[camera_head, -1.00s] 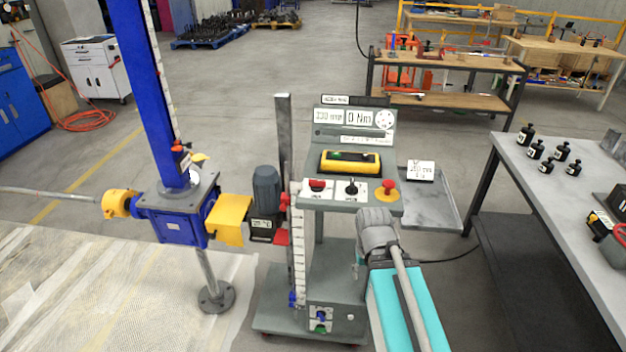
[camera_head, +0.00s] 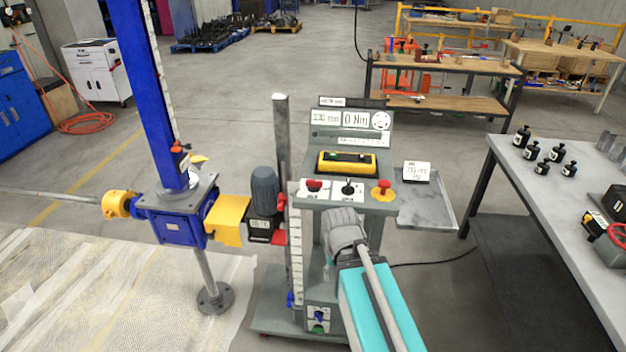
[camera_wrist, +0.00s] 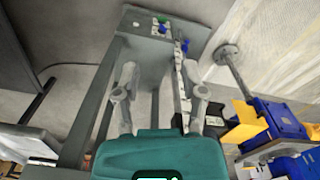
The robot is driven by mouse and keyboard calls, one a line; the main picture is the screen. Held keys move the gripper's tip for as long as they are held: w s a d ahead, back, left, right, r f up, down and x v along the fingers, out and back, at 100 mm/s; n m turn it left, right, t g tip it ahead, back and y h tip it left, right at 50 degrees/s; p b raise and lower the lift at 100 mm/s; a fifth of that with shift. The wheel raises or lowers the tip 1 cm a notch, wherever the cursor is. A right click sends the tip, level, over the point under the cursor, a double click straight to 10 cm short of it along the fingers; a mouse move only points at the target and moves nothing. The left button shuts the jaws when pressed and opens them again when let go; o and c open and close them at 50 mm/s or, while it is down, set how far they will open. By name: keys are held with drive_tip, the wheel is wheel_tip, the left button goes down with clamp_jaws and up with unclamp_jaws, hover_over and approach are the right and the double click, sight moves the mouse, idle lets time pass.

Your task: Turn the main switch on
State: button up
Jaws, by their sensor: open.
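The control cart's lower box (camera_head: 322,311) carries a small plate with a blue knob (camera_head: 320,316) and a green part (camera_head: 318,328). In the wrist view the same plate, with the green part (camera_wrist: 162,19) and blue knob (camera_wrist: 162,29), is at the top, ahead of my fingers. I cannot read its label or the knob's setting. My gripper (camera_wrist: 163,85) is open and empty, its two fingers well apart and short of the plate. In the head view my grey wrist hides the fingers. The upper console (camera_head: 350,190) has a red button, a black knob and a red-yellow button.
A white ruled post (camera_head: 296,245) with a blue clamp (camera_head: 290,300) stands just left of the lower box. The blue screw jack (camera_head: 175,215) and grey motor (camera_head: 265,190) are further left. A side tray (camera_head: 428,210) and grey table (camera_head: 560,190) are right.

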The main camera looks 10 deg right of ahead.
drive_tip(key=shift+r, duration=0.1)
wheel_tip(320, 180, up, 24)
drive_tip(key=m+p, duration=2.1)
drive_tip(key=p, duration=0.3)
hover_over(314, 185)
drive_tip(key=shift+w+a+r+m, duration=0.1)
drive_tip(key=shift+w+a+m, duration=0.1)
drive_tip(key=shift+w+m, duration=0.15)
drive_tip(key=shift+f, duration=0.2)
wheel_tip(314, 185, down, 14)
drive_tip(key=b, duration=1.3)
drive_tip(key=shift+r, duration=0.25)
drive_tip(key=shift+c, duration=0.2)
